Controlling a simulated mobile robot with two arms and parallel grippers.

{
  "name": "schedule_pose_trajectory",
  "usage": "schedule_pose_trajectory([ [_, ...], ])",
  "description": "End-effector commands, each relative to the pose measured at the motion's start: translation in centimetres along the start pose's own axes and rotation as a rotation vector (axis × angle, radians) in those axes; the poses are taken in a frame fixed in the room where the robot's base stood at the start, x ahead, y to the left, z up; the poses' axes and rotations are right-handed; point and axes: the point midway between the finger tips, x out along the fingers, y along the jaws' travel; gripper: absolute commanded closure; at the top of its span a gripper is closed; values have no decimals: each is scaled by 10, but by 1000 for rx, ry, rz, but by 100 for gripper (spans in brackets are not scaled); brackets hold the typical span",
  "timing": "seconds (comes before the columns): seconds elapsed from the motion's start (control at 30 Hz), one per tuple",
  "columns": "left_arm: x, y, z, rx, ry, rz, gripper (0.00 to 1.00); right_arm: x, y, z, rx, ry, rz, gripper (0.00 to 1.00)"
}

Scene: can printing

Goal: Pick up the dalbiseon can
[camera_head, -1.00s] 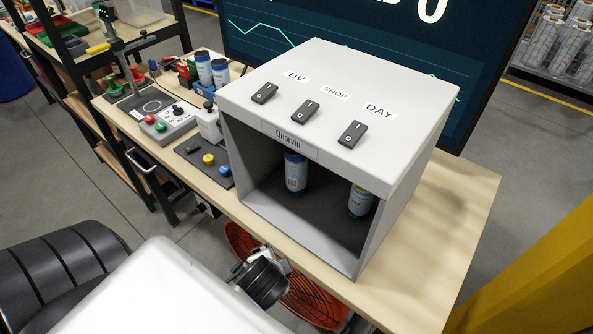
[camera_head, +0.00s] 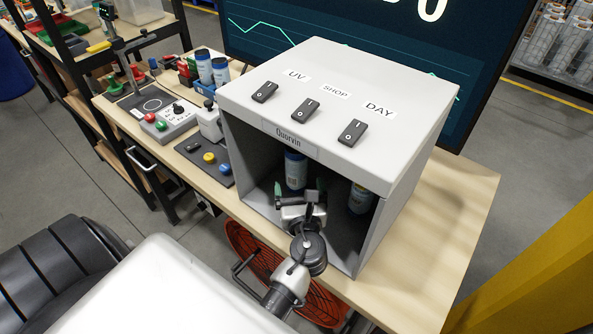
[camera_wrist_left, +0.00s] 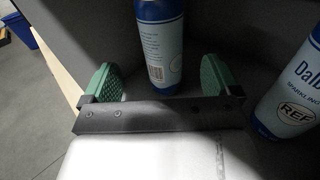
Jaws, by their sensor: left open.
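Two blue-and-white cans stand upright inside the grey box. The left can (camera_head: 295,171) shows a barcode in the left wrist view (camera_wrist_left: 161,45), and no name is readable on it. The right can (camera_head: 358,200) reads "Dalb" and "REF" in the left wrist view (camera_wrist_left: 292,108), cut off by the frame edge. My left gripper (camera_head: 300,190) is open and empty at the box opening, facing the left can. In the left wrist view its green pads (camera_wrist_left: 157,78) stand either side of that can, with gaps on both sides. My right gripper is out of view.
The grey box (camera_head: 235,172) has a roof, side walls and rocker switches labelled UV, SHOP and DAY on top. Two more cans (camera_head: 212,70) stand left behind it. A button panel (camera_head: 208,158) lies left of the box on the wooden table (camera_head: 455,215).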

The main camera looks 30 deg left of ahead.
Motion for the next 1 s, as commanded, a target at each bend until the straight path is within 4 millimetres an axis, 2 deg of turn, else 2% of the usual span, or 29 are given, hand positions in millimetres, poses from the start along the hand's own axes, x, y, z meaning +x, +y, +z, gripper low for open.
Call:
schedule_pose_trajectory([
  [0.1, 19, 0, 0, -1, -1, 0, 9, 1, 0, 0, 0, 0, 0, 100],
  [0.37, 41, -1, -3, -5, 0, 0, 9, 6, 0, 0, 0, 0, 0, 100],
  [0.5, 63, -3, -8, -7, 0, 2, 9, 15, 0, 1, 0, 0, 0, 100],
  [0.6, 76, -3, -6, -4, 0, 2, 9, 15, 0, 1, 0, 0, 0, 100],
  [0.73, 84, -2, -6, -6, 2, 2, 9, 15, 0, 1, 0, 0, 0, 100],
  [0.93, 84, -2, -6, -6, 2, 2, 9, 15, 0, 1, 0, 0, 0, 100],
  [1.0, 84, -2, -6, -5, 2, 2, 19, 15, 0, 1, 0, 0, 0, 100],
])
